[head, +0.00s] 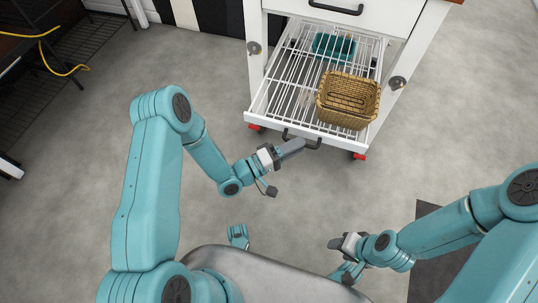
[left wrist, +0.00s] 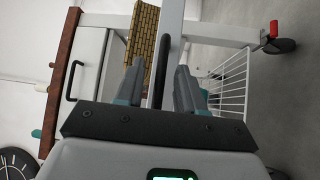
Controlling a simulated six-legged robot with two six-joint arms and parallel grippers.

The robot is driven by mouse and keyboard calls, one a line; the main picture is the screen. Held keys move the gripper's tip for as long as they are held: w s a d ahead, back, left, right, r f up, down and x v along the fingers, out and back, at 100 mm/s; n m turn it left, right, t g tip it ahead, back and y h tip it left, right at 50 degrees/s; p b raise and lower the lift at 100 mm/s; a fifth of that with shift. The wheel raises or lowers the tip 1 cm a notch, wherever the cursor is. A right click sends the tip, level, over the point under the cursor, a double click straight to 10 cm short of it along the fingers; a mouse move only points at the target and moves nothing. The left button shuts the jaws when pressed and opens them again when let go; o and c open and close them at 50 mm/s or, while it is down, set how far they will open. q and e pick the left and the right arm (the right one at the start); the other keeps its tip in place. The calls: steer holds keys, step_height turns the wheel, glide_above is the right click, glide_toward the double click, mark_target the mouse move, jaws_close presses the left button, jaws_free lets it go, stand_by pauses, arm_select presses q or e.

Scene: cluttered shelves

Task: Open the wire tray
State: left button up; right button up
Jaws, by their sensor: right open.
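The wire tray (head: 287,88) is the low white rack of a white cart, and its front bar lies between the feet of the cart's front legs. Its dark handle (head: 302,138) is on that front bar. My left gripper (head: 291,148) is at the handle. In the left wrist view the dark handle (left wrist: 158,72) stands between its two fingers (left wrist: 157,88), with a gap visible; the fingers are apart. Whether either finger touches it I cannot tell. My right gripper (head: 338,243) is open and empty, low in front of my body, away from the cart.
A woven basket (head: 347,100) and a teal container (head: 333,46) rest on the wire tray. Above is a white drawer with a dark handle (head: 336,8). The grey floor in front is mostly clear.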

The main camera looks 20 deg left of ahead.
arm_select(q)
steer(key=p+v, duration=0.2)
steer(key=v, duration=1.4)
steer(key=shift+p, duration=0.4)
steer(key=shift+a, duration=0.15)
